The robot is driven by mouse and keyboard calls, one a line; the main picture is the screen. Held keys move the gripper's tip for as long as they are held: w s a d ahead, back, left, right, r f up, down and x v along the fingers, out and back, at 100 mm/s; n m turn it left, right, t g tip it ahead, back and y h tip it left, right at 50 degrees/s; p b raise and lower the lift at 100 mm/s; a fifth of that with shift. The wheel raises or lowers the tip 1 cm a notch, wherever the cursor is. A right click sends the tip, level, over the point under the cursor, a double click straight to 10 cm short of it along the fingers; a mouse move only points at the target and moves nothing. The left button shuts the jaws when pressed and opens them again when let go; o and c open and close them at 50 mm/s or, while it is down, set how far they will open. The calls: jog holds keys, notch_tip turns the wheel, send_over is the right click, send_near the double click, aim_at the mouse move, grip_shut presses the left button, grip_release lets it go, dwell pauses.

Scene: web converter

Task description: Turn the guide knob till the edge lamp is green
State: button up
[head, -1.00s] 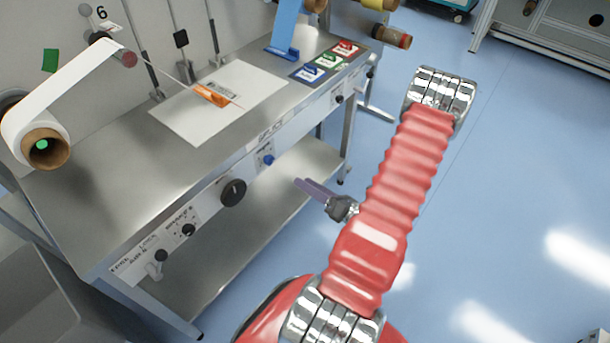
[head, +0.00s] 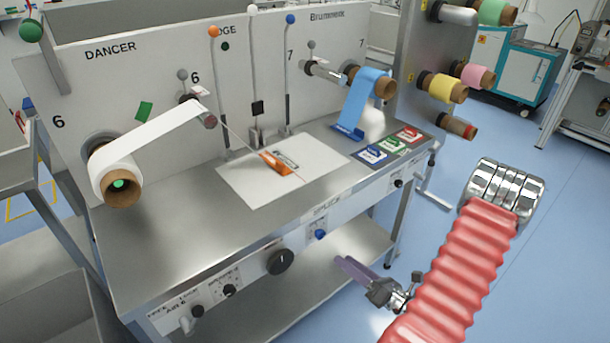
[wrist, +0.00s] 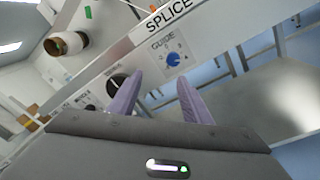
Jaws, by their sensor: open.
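The guide knob is a small blue knob (wrist: 174,59) on a white plate marked GUIDE on the table's front panel. In the head view the blue knob (head: 320,234) sits right of a bigger black knob. My gripper (wrist: 158,82) has two purple fingers, apart and empty, pointing toward the panel, with the knob ahead of them and slightly right of centre. In the head view my gripper (head: 345,262) is in front of the panel, below the knob and apart from it. A small dark green round lamp (head: 225,46) is on the back wall under partly hidden lettering reading "DGE"; it looks dim.
A large black knob (head: 280,262) and smaller black knobs line the panel to the left. The steel table (head: 150,250) holds a white sheet and an orange tool (head: 275,165). A lower shelf (head: 290,300) lies under the panel.

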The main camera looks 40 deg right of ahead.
jog(key=a+r+n+g+y, duration=0.3)
jog(key=a+r+n+g, duration=0.2)
jog(key=a+n, duration=0.35)
jog(key=w+a+r+n+g+y, duration=0.1)
jog(key=a+r+n+g+y, duration=0.1)
jog(key=a+r+n+g, duration=0.45)
jog(key=a+r+n+g+y, duration=0.3)
jog(key=a+n, duration=0.6)
jog(key=a, duration=0.2)
jog(key=s+a+r+n+t+h, duration=0.1)
jog(key=s+a+r+n+h, duration=0.1)
jog(key=r+n+h, duration=0.3)
jog(key=s+a+r+n+t+h, duration=0.1)
jog(key=r+n+h, duration=0.4)
jog(key=n, duration=0.8)
jog(key=shift+s+a+r+n, duration=0.5)
jog(key=shift+s+r, duration=0.5)
jog(key=shift+r, duration=0.75)
jog(key=shift+a, duration=0.1)
